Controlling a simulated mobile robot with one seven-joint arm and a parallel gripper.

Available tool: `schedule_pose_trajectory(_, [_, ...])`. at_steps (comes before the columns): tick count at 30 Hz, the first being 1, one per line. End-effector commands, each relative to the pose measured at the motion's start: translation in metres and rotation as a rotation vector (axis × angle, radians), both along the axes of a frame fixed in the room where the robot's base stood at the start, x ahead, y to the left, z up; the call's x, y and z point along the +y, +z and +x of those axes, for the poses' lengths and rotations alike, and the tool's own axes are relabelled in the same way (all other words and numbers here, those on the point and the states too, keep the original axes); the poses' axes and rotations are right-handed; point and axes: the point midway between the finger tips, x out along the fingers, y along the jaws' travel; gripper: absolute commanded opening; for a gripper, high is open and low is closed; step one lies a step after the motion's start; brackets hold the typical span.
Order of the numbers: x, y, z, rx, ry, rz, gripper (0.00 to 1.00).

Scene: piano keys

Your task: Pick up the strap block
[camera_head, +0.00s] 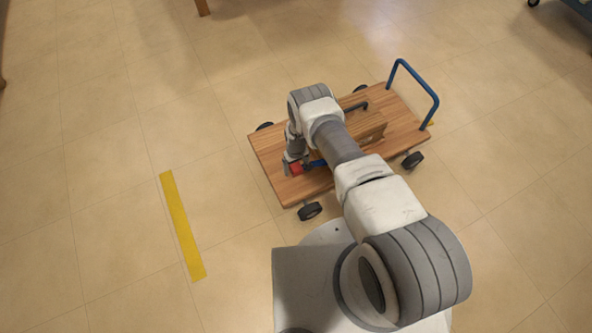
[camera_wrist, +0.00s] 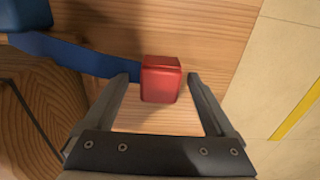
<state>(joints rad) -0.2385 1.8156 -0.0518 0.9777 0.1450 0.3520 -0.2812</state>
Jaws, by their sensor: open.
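The strap block is a red block (camera_wrist: 161,80) at the end of a blue strap (camera_wrist: 80,57) in the wrist view. It also shows in the head view as a small red patch (camera_head: 296,169) beside my wrist, near the cart's left end. My gripper (camera_wrist: 159,82) is open, with one finger to the left of the block and one to the right. Gaps show on both sides of the block. I cannot tell how far the fingertips reach down beside it. The left finger lies close to the strap.
A wooden cart (camera_head: 270,150) with black wheels and a blue handle (camera_head: 434,95) carries a wooden box-like piece (camera_head: 376,134), partly hidden by my arm. A yellow stripe (camera_head: 182,225) lies on the tiled floor at left. The floor around is mostly clear.

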Motion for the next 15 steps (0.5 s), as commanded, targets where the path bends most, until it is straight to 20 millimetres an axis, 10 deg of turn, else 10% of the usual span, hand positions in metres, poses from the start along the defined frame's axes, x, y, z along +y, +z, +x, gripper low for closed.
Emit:
schedule_pose_trajectory(5, [0.0002, 0.0012, 0.0004, -0.001, 0.0, 0.0, 0.9])
schedule_pose_trajectory(15, [0.0002, 0.0013, 0.0003, -0.001, 0.0, 0.0, 0.29])
